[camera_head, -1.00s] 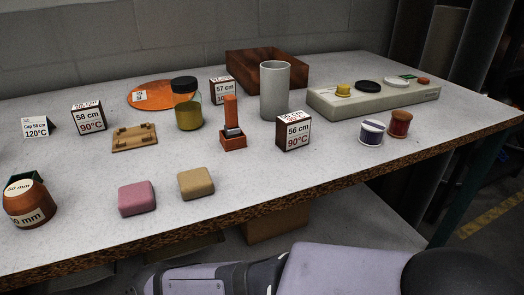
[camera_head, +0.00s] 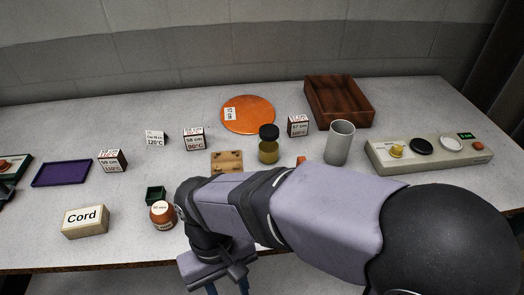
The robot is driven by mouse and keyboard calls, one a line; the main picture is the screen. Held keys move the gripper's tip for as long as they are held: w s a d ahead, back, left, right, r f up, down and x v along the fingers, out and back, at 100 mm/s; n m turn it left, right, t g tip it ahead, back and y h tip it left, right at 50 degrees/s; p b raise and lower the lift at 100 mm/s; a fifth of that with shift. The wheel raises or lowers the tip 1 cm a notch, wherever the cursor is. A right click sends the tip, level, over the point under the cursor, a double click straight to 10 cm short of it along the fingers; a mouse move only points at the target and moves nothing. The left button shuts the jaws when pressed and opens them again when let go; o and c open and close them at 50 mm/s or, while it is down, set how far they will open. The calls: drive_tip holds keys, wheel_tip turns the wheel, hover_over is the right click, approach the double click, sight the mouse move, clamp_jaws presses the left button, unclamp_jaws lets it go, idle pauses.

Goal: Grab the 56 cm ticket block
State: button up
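The 56 cm ticket block is not visible now; my arm covers the area right of the brown pegged board where it stood in the earlier frame. Similar white-faced blocks are in view: one reading 58 cm 90°C (camera_head: 194,139), one reading 57 cm (camera_head: 298,125), and one at the left (camera_head: 112,160) that seems to read 58 cm, with small print. My gripper (camera_head: 227,288) points down at the bottom edge, in front of the table. Its two bluish fingers stand apart, with nothing seen between them; their tips are cut off.
My arm crosses the front right of the table (camera_head: 60,225). A grey cylinder (camera_head: 339,143), a capped jar (camera_head: 268,146) and a button panel (camera_head: 430,151) stand behind it. A brown bottle (camera_head: 162,215) and a Cord block (camera_head: 85,221) are left of the gripper.

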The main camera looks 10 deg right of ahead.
drive_tip(key=w+d+r+n+h+p, duration=0.35)
drive_tip(key=d+r+p, duration=0.25)
drive_tip(key=d+r, duration=0.2)
drive_tip(key=w+d+r+n+h+p, duration=0.35)
drive_tip(key=d+r+n+p, duration=0.2)
drive_tip(key=d+r, duration=0.2)
drive_tip(key=w+d+f+n+t+h, duration=0.1)
drive_tip(key=w+n, duration=0.1)
drive_tip(key=w, duration=0.1)
drive_tip(key=w+d+f+n+t+h+p, duration=0.1)
drive_tip(key=w+d+n+h, duration=0.1)
drive_tip(key=w, duration=0.2)
drive_tip(key=w+d+f+n+t+h+p, duration=0.1)
drive_tip(key=w+t+h, duration=0.1)
drive_tip(key=w, duration=0.1)
drive_tip(key=shift+w+d+n, duration=0.15)
drive_tip(key=shift+w+n, duration=0.15)
drive_tip(key=shift+n, duration=0.1)
drive_tip(key=shift+w+f, duration=0.25)
drive_tip(key=shift+w, duration=0.05)
drive_tip(key=shift+h, duration=0.3)
drive_tip(key=shift+p+x, duration=1.3)
drive_tip(key=shift+x, duration=1.95)
drive_tip(key=shift+d+f, duration=0.25)
drive_tip(key=shift+d, duration=0.1)
drive_tip(key=c, duration=0.8)
drive_tip(key=shift+r, duration=0.15)
